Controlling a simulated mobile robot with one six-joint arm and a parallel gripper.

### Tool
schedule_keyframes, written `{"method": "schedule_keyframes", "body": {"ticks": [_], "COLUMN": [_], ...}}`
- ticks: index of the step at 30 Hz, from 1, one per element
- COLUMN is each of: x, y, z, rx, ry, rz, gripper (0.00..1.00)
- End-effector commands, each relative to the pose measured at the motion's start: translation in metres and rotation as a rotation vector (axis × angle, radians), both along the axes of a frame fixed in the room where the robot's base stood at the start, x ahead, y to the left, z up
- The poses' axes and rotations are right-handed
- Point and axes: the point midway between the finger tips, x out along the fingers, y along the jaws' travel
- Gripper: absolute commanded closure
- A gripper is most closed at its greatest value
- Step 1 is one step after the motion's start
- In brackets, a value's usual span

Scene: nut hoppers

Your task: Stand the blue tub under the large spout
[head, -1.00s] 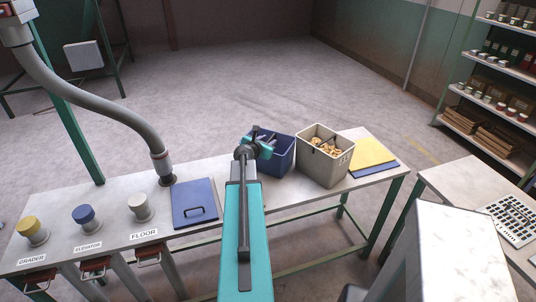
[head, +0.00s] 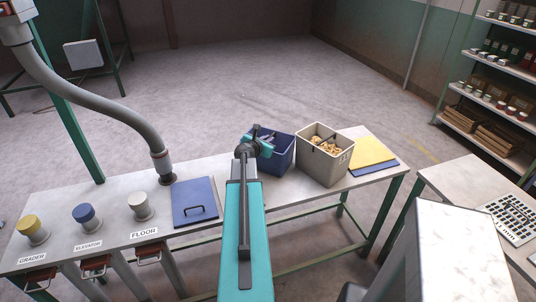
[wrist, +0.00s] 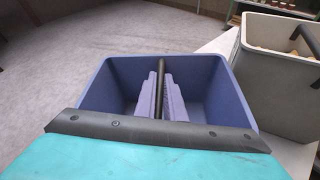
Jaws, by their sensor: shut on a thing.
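The blue tub (head: 282,155) is at the far side of the table, left of a beige tub. In the wrist view the blue tub (wrist: 102,90) is open, looks empty and has a dark handle bar (wrist: 160,80) across it. My gripper (head: 262,140) is over the tub; in the wrist view its two fingers (wrist: 160,100) are shut on the handle, one on each side. I cannot tell whether the tub rests on the table or hangs just above it. A thick grey hose ends in a wide spout (head: 162,164) at the left, pointing down near the table's back edge.
The beige tub (head: 322,163) holds brown nuts and stands close to the blue tub's right. A blue lid (head: 194,207) lies between spout and arm. A yellow panel (head: 372,151) lies at the right end. Yellow, blue (head: 86,215) and white knobs stand at the left.

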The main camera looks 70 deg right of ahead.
Motion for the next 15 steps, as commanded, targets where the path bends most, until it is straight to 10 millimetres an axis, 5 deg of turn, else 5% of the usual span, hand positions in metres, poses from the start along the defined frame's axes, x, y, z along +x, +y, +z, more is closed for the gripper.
{"method": "schedule_keyframes", "body": {"ticks": [15], "x": [0.0005], "y": [0.0000], "z": [0.0074], "rx": [-0.002], "ry": [0.001], "rz": [0.001], "gripper": [1.00]}}
